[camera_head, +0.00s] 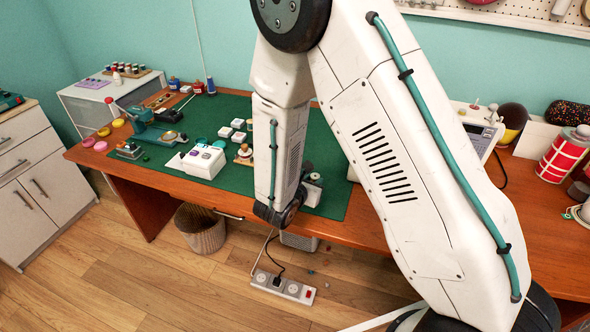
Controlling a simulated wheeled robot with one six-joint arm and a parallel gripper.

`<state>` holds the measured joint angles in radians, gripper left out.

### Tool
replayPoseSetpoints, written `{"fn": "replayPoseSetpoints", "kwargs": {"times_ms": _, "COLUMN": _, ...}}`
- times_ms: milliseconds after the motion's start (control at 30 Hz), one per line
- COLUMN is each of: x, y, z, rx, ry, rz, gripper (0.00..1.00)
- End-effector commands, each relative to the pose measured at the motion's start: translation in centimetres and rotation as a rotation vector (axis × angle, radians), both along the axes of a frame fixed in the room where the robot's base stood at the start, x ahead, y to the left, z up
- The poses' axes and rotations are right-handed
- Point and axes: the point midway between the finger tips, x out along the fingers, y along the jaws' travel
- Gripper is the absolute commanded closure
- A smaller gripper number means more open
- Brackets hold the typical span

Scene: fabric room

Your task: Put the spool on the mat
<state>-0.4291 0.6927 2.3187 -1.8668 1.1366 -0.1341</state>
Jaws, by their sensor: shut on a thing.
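The green cutting mat (330,155) covers much of the wooden table. My forearm comes down in front of the mat, and the wrist joint at its lower end is at the table's front edge. A small tan round thing (245,150), perhaps a spool on a base, stands on the mat just left of my forearm. I cannot tell which spool is meant.
A white box-like device (203,161) and a teal machine (147,126) stand on the left of the table. A red-and-white canister (562,156) stands at the right. A power strip (283,286) and wicker basket (201,229) are on the floor.

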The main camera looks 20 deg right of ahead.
Motion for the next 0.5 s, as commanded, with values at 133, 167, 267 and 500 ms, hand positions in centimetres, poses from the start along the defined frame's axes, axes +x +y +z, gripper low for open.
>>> {"fn": "replayPoseSetpoints", "kwargs": {"times_ms": 133, "x": 3.9, "y": 0.2, "z": -0.4, "rx": 0.002, "ry": -0.002, "rz": -0.002, "gripper": 0.97}}
{"fn": "replayPoseSetpoints", "kwargs": {"times_ms": 167, "x": 4.5, "y": 0.2, "z": -0.4, "rx": 0.000, "ry": -0.002, "rz": -0.002, "gripper": 0.97}}
{"fn": "replayPoseSetpoints", "kwargs": {"times_ms": 267, "x": 6.1, "y": 0.3, "z": -0.6, "rx": 0.001, "ry": -0.001, "rz": 0.000, "gripper": 0.97}}
{"fn": "replayPoseSetpoints", "kwargs": {"times_ms": 500, "x": 7.8, "y": 0.4, "z": -0.7, "rx": 0.000, "ry": 0.000, "rz": -0.001, "gripper": 0.97}}
